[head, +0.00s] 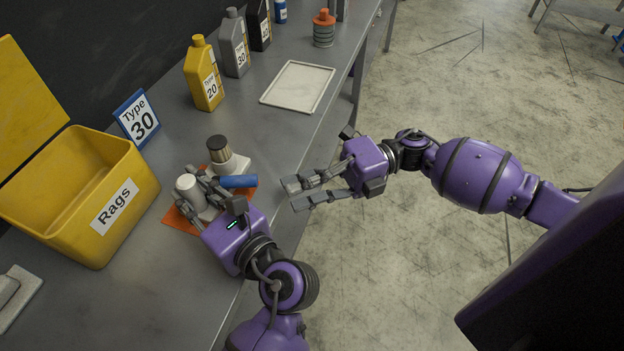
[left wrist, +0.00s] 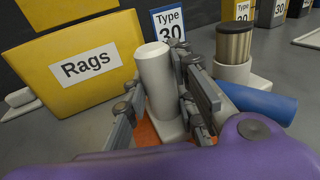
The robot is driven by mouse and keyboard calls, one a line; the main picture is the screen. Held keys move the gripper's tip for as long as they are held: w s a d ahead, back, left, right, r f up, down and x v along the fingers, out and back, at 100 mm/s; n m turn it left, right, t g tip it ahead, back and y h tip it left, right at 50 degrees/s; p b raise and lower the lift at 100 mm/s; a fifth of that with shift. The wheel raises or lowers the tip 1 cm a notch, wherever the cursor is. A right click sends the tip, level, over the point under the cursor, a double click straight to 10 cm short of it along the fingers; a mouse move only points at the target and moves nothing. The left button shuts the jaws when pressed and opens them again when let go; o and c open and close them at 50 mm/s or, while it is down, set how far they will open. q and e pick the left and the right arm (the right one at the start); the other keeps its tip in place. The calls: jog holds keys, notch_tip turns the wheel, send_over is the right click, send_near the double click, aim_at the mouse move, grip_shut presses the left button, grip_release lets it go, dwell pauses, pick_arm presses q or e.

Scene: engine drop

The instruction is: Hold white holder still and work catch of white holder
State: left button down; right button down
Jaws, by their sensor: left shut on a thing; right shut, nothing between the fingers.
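The white holder stands on an orange mat (head: 174,218). It shows a white upright post (head: 187,186) and a white cup (head: 236,166) with a dark-topped, ribbed filter (head: 219,149) in it. A blue cylinder (head: 238,182) lies low beside the cup; I cannot tell if it is the catch. My left gripper (head: 187,195) is shut on the white post; the left wrist view shows the fingers on both sides of the post (left wrist: 155,80). They hide part of the base.
A yellow Rags bin (head: 75,211) with its lid up stands left of the mat. A Type 30 sign (head: 137,118), a yellow bottle (head: 203,76), a grey bottle (head: 234,45) and a pale tray (head: 298,86) are farther back. Bare bench lies between tray and mat.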

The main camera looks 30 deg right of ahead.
jog(key=a, duration=0.5)
jog(key=shift+w, duration=0.15)
jog(key=shift+w+d, duration=0.1)
jog(key=shift+w+d+n+g, duration=0.1)
jog(key=shift+w+n+g, duration=0.15)
jog(key=shift+g, duration=0.25)
jog(key=shift+w+d+n+g, duration=0.1)
jog(key=shift+d+n+g, duration=0.1)
jog(key=shift+n+g, duration=0.1)
jog(key=shift+w+d+n+g, duration=0.35)
jog(key=shift+w+n+g, duration=0.2)
jog(key=shift+g, duration=0.2)
jog(key=shift+w+d+n+g, duration=0.35)
jog(key=shift+w+g, duration=0.2)
jog(key=shift+g, duration=0.2)
jog(key=shift+w+d, duration=0.2)
jog(key=shift+w, duration=0.35)
jog(key=shift+w+d, duration=0.2)
jog(key=shift+w, duration=0.35)
jog(key=shift+w+d+h, duration=0.15)
jog(key=shift+w+h, duration=0.15)
jog(key=shift+w, duration=1.15)
